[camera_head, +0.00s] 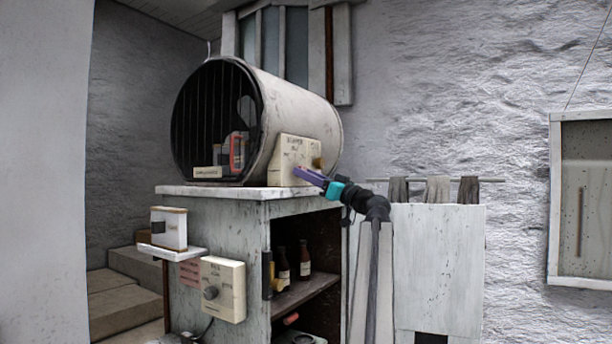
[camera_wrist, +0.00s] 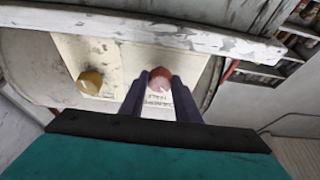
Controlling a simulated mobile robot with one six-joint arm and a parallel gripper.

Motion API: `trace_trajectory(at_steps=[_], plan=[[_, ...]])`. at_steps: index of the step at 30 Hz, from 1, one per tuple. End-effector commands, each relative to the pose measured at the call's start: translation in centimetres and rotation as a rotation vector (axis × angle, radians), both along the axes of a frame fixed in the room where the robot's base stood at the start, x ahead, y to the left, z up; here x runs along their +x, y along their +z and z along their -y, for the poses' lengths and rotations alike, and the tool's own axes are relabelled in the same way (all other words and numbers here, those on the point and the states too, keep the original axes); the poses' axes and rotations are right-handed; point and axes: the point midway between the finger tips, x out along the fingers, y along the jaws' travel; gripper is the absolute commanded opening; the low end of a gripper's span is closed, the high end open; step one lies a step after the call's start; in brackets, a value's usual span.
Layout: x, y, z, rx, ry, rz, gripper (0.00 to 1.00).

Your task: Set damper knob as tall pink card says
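A cream control box (camera_head: 295,158) with dark lettering stands on the white ledge beside the big drum. In the wrist view its panel (camera_wrist: 118,62) carries a red knob (camera_wrist: 160,79) with a pale mark and a yellow knob (camera_wrist: 90,80). Upside-down lettering near the red knob seems to read "DAMPER". My gripper (camera_head: 303,174) is at this box; its purple fingers (camera_wrist: 160,85) stand on either side of the red knob. I cannot tell whether they touch it. A pink card (camera_head: 189,273) hangs at the cabinet's front left, partly covered; its writing is too small to read.
The drum (camera_head: 290,100) has a dark barred front. A second cream box (camera_head: 223,289) with a grey knob is on the cabinet front (camera_head: 240,225). A small shelf (camera_head: 172,251) juts out left. Brown bottles (camera_head: 304,260) stand inside the cabinet. A pale panel stands right of my arm.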

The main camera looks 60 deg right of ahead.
Motion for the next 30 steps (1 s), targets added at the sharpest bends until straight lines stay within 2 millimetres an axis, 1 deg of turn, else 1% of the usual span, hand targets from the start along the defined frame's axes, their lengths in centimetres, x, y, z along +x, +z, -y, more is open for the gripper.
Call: trace_trajectory(at_steps=[1, 3, 4, 8, 17, 23, 30], plan=[[-0.03, 0.01, 0.00, 0.000, 0.000, 0.000, 0.16], [-0.04, 0.01, 0.01, 0.000, 0.000, 0.000, 0.07], [-0.13, -0.05, -0.58, -0.001, 0.000, 0.000, 0.07], [-0.06, -0.04, -0.14, 0.003, 0.001, -0.001, 0.07], [-0.08, -0.16, -0.11, 0.060, 0.000, 0.000, 0.07], [-0.11, -0.24, -0.17, 0.152, -0.002, 0.001, 0.07], [-0.12, -0.12, -0.33, 0.308, -0.001, 0.003, 0.07]])
